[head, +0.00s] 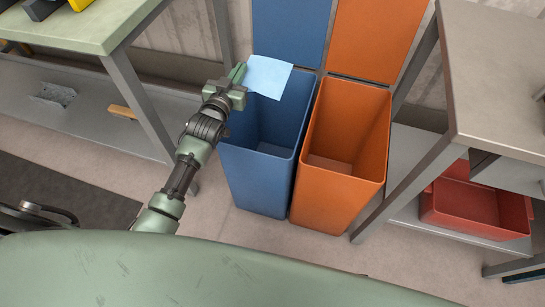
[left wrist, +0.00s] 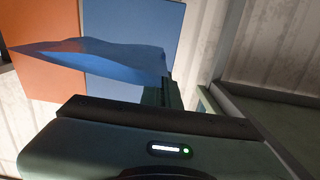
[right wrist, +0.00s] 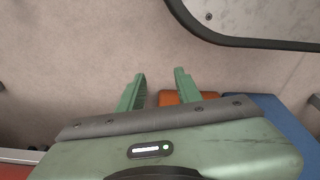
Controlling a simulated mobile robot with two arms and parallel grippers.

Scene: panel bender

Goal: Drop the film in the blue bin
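The film (head: 270,76) is a thin light-blue sheet. My left gripper (head: 239,74) is shut on its left edge and holds it above the back left part of the open blue bin (head: 256,185). In the left wrist view the film (left wrist: 85,55) spreads out from the fingers (left wrist: 162,92), slightly wavy. The blue bin's inside is partly hidden by the film; the part I see looks empty. My right gripper (right wrist: 160,88) is open and empty in the right wrist view, outside the head view.
An orange bin (head: 333,190) stands open right beside the blue bin. Both lids, blue (head: 290,28) and orange (head: 372,35), stand up behind. A green-topped table (head: 85,30) is at left, a workbench (head: 500,80) with a red crate (head: 470,208) below at right.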

